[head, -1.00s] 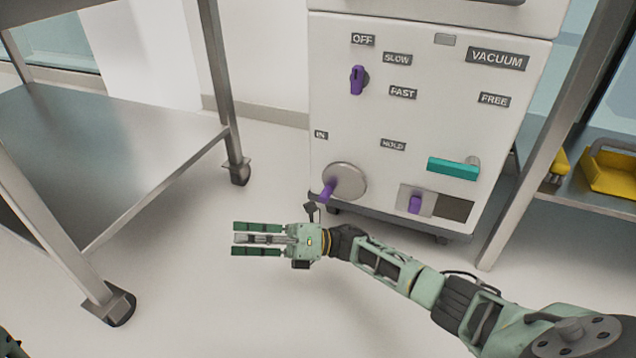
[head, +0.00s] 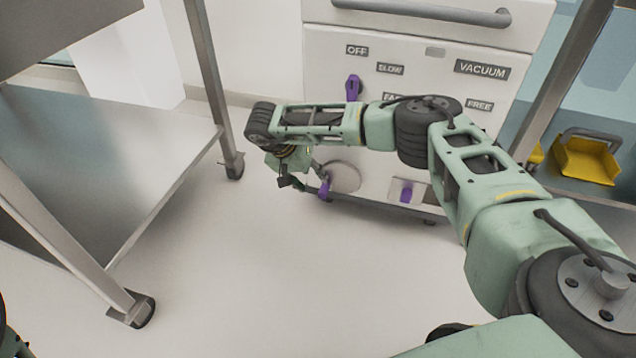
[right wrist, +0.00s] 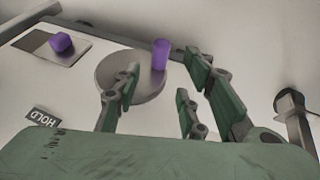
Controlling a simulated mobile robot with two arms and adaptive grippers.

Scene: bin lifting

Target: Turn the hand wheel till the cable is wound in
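The hand wheel (head: 346,177) is a round grey disc low on the front of the white vacuum cabinet (head: 322,62). Its purple crank handle (head: 325,189) sticks out at the disc's lower left. In the right wrist view, the wheel (right wrist: 112,72) and purple handle (right wrist: 159,54) show beyond the open green fingers (right wrist: 165,88). The handle appears between them, with no clear contact. My left gripper is not in view. I see no cable.
A purple selector knob (head: 353,87) sits above the wheel, and a second purple knob (head: 406,191) to its right. A metal cart (head: 110,150) stands at the left. A yellow bin (head: 586,160) sits on the right shelf. The floor (head: 270,270) in front is clear.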

